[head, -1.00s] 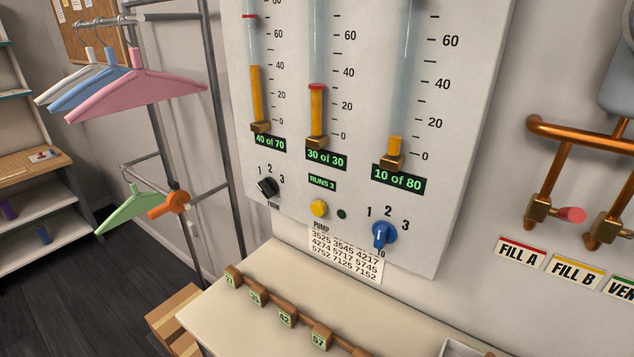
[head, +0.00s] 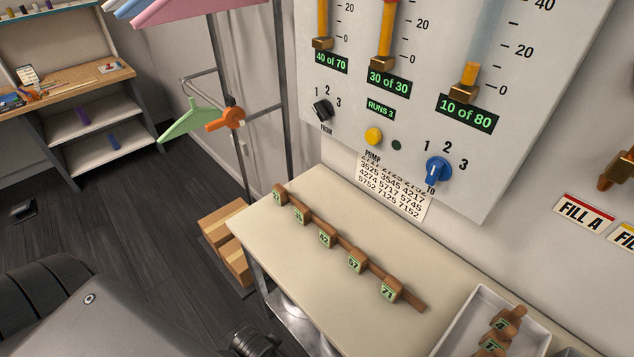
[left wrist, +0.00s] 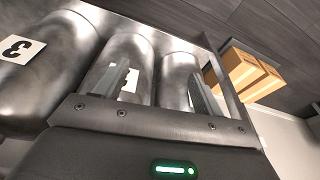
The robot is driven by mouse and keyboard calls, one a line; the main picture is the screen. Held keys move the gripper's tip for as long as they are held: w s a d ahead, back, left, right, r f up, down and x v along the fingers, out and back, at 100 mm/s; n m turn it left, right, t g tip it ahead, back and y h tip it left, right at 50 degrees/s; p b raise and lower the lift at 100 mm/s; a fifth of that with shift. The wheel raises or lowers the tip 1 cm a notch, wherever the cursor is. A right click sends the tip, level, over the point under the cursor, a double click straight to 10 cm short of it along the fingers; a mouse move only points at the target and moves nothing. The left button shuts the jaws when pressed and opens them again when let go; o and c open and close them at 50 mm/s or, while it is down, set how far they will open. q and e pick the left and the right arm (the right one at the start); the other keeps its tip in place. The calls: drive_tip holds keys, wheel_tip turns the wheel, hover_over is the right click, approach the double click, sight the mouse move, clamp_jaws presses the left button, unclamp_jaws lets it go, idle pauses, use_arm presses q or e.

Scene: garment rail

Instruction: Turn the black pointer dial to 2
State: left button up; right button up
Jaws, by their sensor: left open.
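The black pointer dial (head: 322,110) is on the pale panel, below the green "40 of 70" display and above the word FROM. The numbers 1, 2 and 3 arc over it. Its small white mark seems to lie on its left side, nearest 1, but it is too small to be sure. No gripper is near the dial in the head view. My left gripper (left wrist: 160,85) shows in the left wrist view with its two fingers apart and nothing between them, in front of metal cylinders. My right gripper is in neither view.
The yellow button (head: 373,136) and the blue dial (head: 438,171) are right of the black dial. A table (head: 330,285) below holds a rack of numbered wooden tags (head: 325,236) and a white tray (head: 470,309). Cardboard boxes (head: 228,240) and a garment rail stand left.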

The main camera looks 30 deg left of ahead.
use_arm(q)
wheel_tip(320, 180, up, 15)
drive_tip(key=w+t, duration=0.1)
drive_tip(key=w, duration=0.1)
drive_tip(key=m+t+h, duration=0.6)
drive_tip(key=m+t, duration=0.4)
drive_tip(key=t, duration=0.3)
approach(318, 112)
drive_tip(key=p+x, duration=0.2)
drive_tip(key=x, duration=0.6)
drive_tip(key=shift+r+p, duration=0.15)
drive_tip(key=shift+p, duration=0.25)
drive_tip(key=shift+x, duration=0.8)
drive_tip(key=c, duration=1)
